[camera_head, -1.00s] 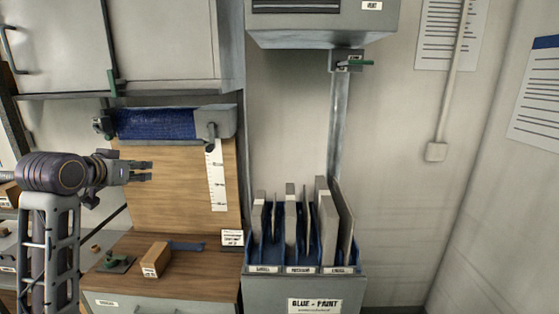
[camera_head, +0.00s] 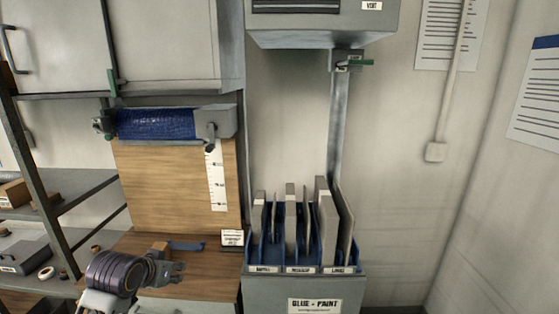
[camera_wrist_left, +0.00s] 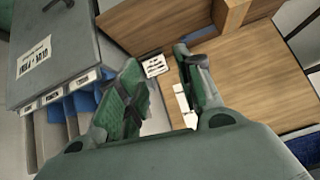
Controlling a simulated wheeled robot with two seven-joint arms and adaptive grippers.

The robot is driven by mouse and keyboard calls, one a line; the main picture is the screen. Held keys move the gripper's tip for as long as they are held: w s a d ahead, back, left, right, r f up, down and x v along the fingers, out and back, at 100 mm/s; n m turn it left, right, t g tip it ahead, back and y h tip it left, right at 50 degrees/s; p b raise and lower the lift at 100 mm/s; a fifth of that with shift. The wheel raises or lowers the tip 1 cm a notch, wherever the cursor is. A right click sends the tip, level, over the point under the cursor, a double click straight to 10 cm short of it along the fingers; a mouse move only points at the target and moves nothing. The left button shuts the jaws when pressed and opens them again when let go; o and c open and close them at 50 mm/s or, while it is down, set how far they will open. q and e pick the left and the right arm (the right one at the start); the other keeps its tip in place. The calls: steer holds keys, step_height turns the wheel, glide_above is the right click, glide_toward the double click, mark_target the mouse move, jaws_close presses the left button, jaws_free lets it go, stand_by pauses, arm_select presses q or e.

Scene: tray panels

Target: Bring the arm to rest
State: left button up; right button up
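My left gripper (camera_head: 178,271) is low at the left in the head view, in front of the wooden worktop. It also shows in the left wrist view (camera_wrist_left: 160,92), where its two green-padded fingers stand apart with nothing between them. My left arm comes in from the bottom left and partly covers a small brown block (camera_head: 160,248) on the worktop. My right arm and right gripper are not in any view.
The wooden worktop (camera_head: 215,262) lies beside a blue rack (camera_head: 280,256) holding several upright grey panels, on a grey cabinet labelled glue and paint. A blue roll (camera_head: 155,124) hangs above. Shelves (camera_head: 85,186) with small items stand at the left.

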arm_select(q)
steer(key=s+d+f+g, duration=0.3)
steer(key=s+d+f, duration=0.1)
steer(key=s+f, duration=0.6)
steer(key=s+d+f+g, duration=0.2)
steer(key=s+d+f, duration=0.1)
steer(key=s+f, duration=0.75)
steer(key=s+f+g+b, duration=0.1)
steer(key=s+f, duration=0.2)
steer(key=f, duration=1.4)
steer(key=s+f+g+b, duration=0.1)
steer(key=s+f, duration=0.1)
steer(key=f, duration=1.5)
steer(key=s+a+f+b, duration=0.1)
steer(key=s+f, duration=0.9)
steer(key=s, duration=0.1)
steer(key=s+a+f+b, duration=0.1)
steer(key=s+a+f, duration=0.1)
steer(key=s+f, duration=0.9)
steer(key=shift+a+m+g, duration=0.25)
steer(key=shift+m+g, duration=0.05)
steer(key=shift+g, duration=0.1)
steer(key=shift+s+f, duration=0.1)
